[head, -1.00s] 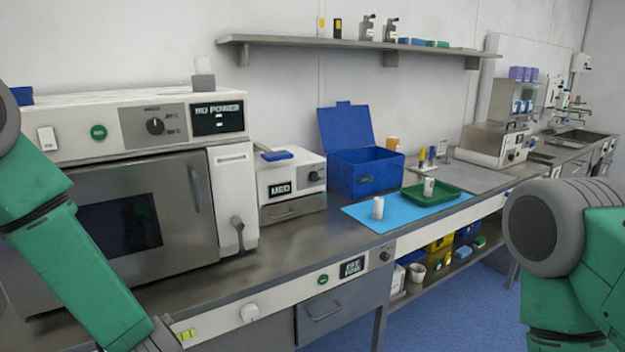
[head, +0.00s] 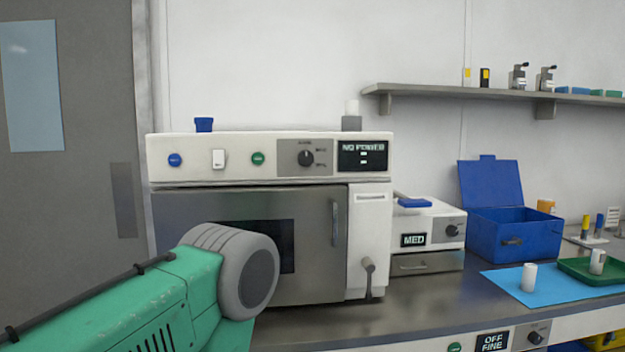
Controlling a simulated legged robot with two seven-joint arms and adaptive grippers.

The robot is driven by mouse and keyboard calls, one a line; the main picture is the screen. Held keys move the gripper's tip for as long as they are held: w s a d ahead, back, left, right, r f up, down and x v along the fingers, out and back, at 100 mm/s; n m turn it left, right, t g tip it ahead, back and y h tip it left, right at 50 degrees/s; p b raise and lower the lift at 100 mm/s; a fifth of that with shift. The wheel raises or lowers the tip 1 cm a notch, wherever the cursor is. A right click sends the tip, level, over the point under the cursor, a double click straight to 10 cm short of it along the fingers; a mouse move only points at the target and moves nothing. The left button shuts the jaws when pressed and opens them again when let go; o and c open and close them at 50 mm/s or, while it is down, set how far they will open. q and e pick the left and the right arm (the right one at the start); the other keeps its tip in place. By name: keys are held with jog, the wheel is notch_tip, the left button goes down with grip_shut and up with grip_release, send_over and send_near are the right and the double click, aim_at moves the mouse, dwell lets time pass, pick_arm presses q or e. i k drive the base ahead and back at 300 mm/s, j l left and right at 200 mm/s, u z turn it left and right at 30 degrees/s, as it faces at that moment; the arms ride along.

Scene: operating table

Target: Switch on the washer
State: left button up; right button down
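The washer (head: 365,235) is the large white and steel machine on the counter in the head view. Its display (head: 362,156) reads "NO POWER". Neither gripper shows in the head view.
Right of the washer stand a smaller device reading "MED" (head: 413,240), an open blue box (head: 515,235), a blue mat (head: 510,285) with a white cup (head: 529,277), and a green tray (head: 585,272). A shelf (head: 440,92) hangs above. A grey door (head: 75,200) is at left.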

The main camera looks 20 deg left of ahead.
aim_at(217, 154)
jog(key=u, duration=1.25)
